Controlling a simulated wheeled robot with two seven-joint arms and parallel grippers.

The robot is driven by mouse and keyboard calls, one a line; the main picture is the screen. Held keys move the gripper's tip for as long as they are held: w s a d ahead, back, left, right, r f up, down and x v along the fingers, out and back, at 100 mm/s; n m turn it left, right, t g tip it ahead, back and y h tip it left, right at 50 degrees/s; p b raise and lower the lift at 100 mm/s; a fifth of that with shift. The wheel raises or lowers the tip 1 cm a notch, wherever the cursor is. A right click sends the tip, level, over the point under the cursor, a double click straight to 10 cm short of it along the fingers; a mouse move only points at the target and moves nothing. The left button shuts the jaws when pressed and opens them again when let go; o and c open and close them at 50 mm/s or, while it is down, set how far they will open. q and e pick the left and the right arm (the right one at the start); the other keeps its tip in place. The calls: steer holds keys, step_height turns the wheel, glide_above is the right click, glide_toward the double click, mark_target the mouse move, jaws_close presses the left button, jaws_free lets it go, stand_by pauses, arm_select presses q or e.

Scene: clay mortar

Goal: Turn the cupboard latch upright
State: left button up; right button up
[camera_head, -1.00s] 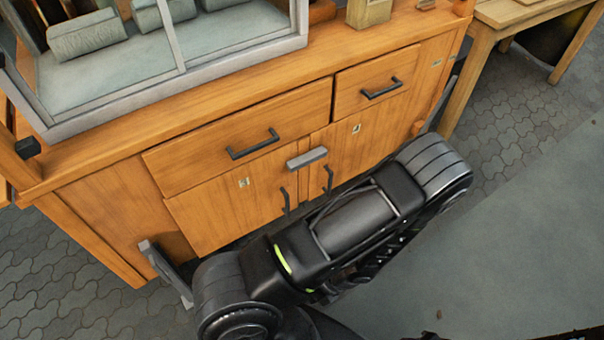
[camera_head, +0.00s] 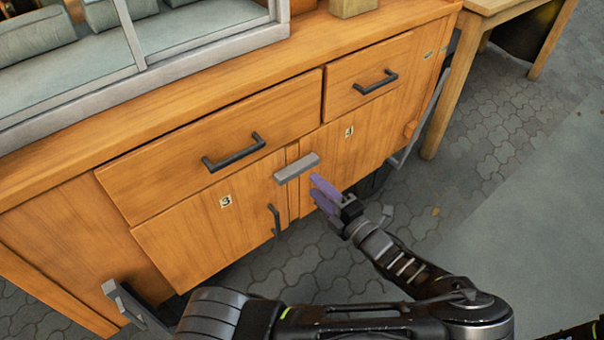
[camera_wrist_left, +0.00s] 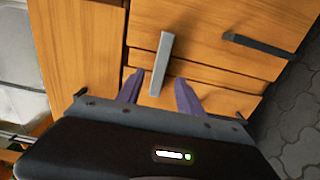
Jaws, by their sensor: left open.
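The cupboard latch (camera_head: 297,168) is a grey bar lying crosswise over the seam between the two lower doors, just below the drawers. It also shows in the left wrist view (camera_wrist_left: 161,64). My left gripper (camera_head: 319,190) has purple fingers and is open, just to the right of and below the latch in the head view. In the left wrist view the latch's near end appears between the two spread fingers (camera_wrist_left: 159,84). I cannot tell whether they touch it. My right gripper is not in view.
The left door (camera_head: 212,212) bears a 3 and a dark handle (camera_head: 275,220); the right door (camera_head: 352,150) bears a 4. Drawer handles (camera_head: 234,152) project above. A wooden table (camera_head: 445,105) stands at the right. The paved floor (camera_head: 490,160) is clear beside the cupboard.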

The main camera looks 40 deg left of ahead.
mark_target(301, 172)
arm_select(q)
steer(key=b+x, duration=0.1)
steer(key=x, duration=0.5)
steer(key=shift+f+b, duration=0.15)
steer(key=shift+b, duration=0.15)
steer(key=shift+w+a, duration=0.1)
steer(key=shift+a, duration=0.35)
steer(key=shift+c, duration=0.4)
jaws_close()
